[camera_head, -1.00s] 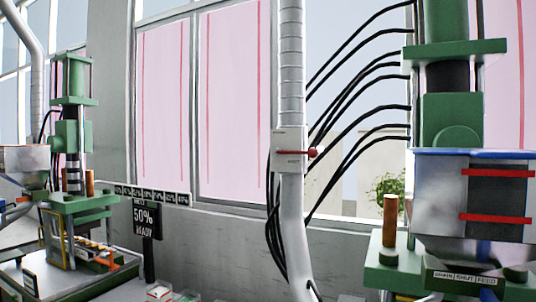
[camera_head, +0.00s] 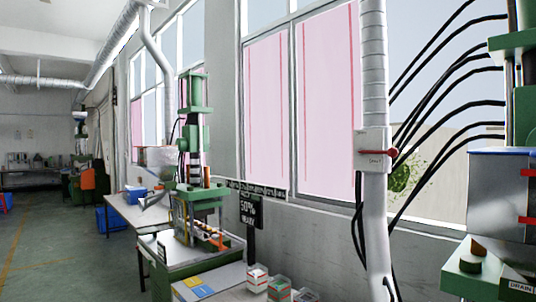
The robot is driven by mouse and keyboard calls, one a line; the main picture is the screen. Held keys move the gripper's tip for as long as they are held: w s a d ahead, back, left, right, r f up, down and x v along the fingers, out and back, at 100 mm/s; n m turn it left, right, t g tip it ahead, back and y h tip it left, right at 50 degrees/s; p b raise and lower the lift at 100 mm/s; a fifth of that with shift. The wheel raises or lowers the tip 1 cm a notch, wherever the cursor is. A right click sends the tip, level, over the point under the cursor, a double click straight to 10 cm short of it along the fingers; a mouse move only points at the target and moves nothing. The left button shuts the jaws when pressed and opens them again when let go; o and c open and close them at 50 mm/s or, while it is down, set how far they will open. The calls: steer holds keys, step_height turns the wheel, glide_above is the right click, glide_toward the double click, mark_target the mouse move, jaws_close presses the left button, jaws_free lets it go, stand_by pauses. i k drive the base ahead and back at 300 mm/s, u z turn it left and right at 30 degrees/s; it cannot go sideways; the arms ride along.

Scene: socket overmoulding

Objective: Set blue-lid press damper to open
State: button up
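The blue-lid press (camera_head: 515,108) is green and stands at the right edge, partly cut off. Its metal hopper (camera_head: 495,190) has a blue lid (camera_head: 500,151) on top. Left of it a grey duct (camera_head: 373,60) runs vertically in front of the window wall. A white damper box (camera_head: 374,142) sits on this duct. Its red lever (camera_head: 392,152) ends in a red ball and points right, about level. Small lettering on the box is too small to read surely. My gripper is not in view.
Another green press (camera_head: 194,130) stands on a table at centre left, with a dark display sign (camera_head: 251,212) beside it. Small boxes (camera_head: 258,278) sit at the bottom centre. Black cables (camera_head: 445,100) arch between duct and press. Open floor (camera_head: 50,245) lies at left.

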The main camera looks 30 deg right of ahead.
mark_target(393, 152)
steer(key=u, duration=1.05)
steer(key=k, duration=0.5)
steer(key=z, duration=2.2)
